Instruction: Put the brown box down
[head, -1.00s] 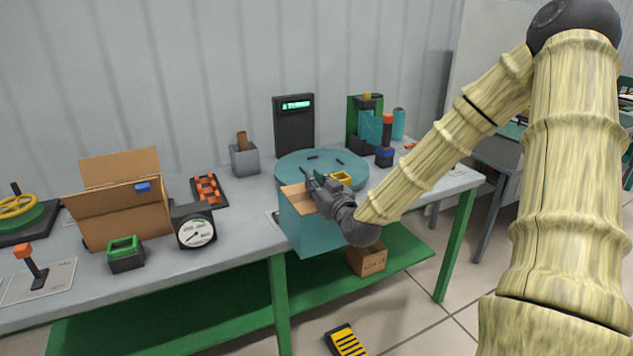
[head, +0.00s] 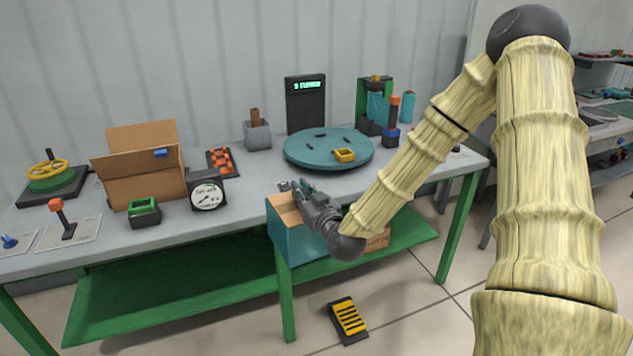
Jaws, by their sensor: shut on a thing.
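My gripper (head: 308,195) is shut on a box (head: 291,240) with teal sides and a tan-brown top, and I see it at the table's front edge. The box overlaps the edge and the table leg in the picture; I cannot tell whether it touches the table. The gripper and wrist hide its right part. A small brown box (head: 378,240) sits on the green lower shelf, partly hidden behind my arm. An open brown cardboard box (head: 143,185) stands on the tabletop at the left, apart from my gripper.
The grey table (head: 232,222) has clear room between the dial gauge (head: 207,192) and the held box. A teal turntable (head: 310,153) carrying a yellow piece (head: 344,155) stands behind. The green shelf (head: 180,285) is mostly bare. A black-and-yellow object (head: 348,318) lies on the floor.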

